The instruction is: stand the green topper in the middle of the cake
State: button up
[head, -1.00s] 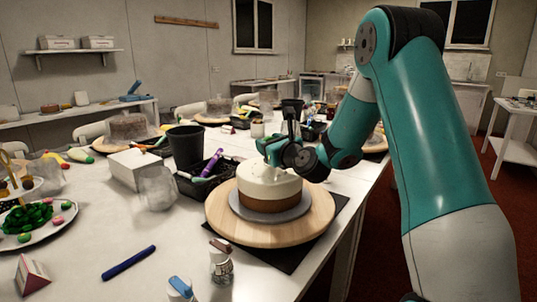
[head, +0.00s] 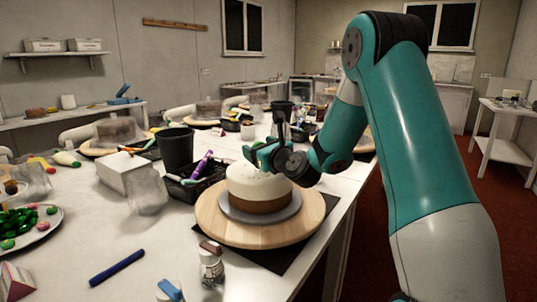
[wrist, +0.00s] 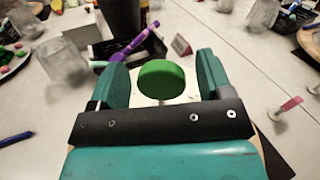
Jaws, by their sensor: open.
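The green topper (wrist: 162,78), a round green disc on a pale stick, shows between my fingers in the wrist view. My gripper (wrist: 162,82) is open, with a gap on both sides of the disc. The two-layer cake (head: 259,190), white above and brown below, stands on a grey disc on the round wooden turntable (head: 215,223). In the head view my gripper (head: 264,154) is low over the cake's top. There I cannot make out the topper, and the stick's foot is hidden in the wrist view.
A black basket (head: 187,187) with a purple tool, a dark cup (head: 176,150) and a clear tub (head: 147,192) stand left of the turntable. A small jar (head: 211,262) and a blue pen (head: 117,267) are in front. The table edge is close on the right.

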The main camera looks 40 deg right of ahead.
jog(key=s+b, duration=0.4)
jog(key=s, duration=0.6)
jog(key=s+a+f+n+g+y, duration=0.1)
jog(key=s+a+n+g+y, duration=0.2)
jog(key=a+n, duration=0.45)
jog(key=s+a+f+n+g+y, duration=0.1)
jog(key=s+a+n+g+y, duration=0.2)
jog(key=a+n, duration=0.45)
jog(key=s+a+f+n+g+y, duration=0.1)
jog(key=s+a+n+g+y, duration=0.2)
jog(key=a+n, duration=0.45)
jog(key=s+a+f+n+g+h, duration=0.2)
jog(key=s+n+g, duration=0.2)
jog(key=s+n, duration=0.4)
jog(key=s+a+f+n+g+h, duration=0.1)
jog(key=s+a+f+n+g, duration=0.1)
jog(key=s+n+g, duration=0.3)
jog(key=s+n, duration=0.3)
jog(key=n, duration=0.3)
jog(key=shift+s+a+h, duration=0.15)
jog(key=shift+s+h, duration=0.25)
jog(key=shift+n, duration=0.25)
notch_tip(320, 180, up, 20)
jog(key=p, duration=1.9)
jog(key=shift+f, duration=0.15)
jog(key=shift+w, duration=0.1)
